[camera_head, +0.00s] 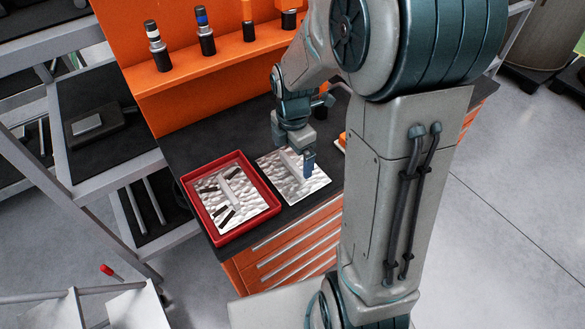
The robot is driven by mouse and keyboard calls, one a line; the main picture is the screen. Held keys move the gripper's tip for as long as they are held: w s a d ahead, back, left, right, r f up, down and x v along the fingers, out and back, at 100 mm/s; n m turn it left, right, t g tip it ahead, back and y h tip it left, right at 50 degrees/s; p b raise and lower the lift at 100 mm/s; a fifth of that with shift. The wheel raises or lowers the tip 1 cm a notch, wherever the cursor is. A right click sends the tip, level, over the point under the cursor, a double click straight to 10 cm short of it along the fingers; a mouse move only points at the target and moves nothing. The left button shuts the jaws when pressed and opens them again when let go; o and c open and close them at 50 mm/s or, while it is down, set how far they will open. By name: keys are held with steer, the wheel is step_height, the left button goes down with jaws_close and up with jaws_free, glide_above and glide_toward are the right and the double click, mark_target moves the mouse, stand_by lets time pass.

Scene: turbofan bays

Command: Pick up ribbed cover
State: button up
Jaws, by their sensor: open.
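My gripper (301,163) hangs over a silver, wavy-surfaced square plate (313,184) on the dark worktop. One blue finger shows at the plate's right part; the other finger is hard to make out. The jaws are open. A light grey bar-like piece (290,160) shows on the plate beside the gripper, and I cannot tell if it lies between the fingers. A red tray (187,190) to the left holds another silver wavy sheet with several dark strips and a light grey bar (224,184). I cannot tell for certain which piece is the ribbed cover.
The dark worktop (193,143) tops an orange drawer cabinet (290,243). An orange back shelf (180,80) carries several dark bottle-like items. A grey shelving rack (75,180) stands at the left. An orange item (342,138) is partly hidden behind my arm. Open floor lies right.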

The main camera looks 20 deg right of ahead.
mark_target(292, 164)
steer(key=shift+w+f, duration=0.1)
steer(key=shift+f, duration=1.7)
steer(key=c, duration=0.8)
steer(key=shift+r, duration=0.1)
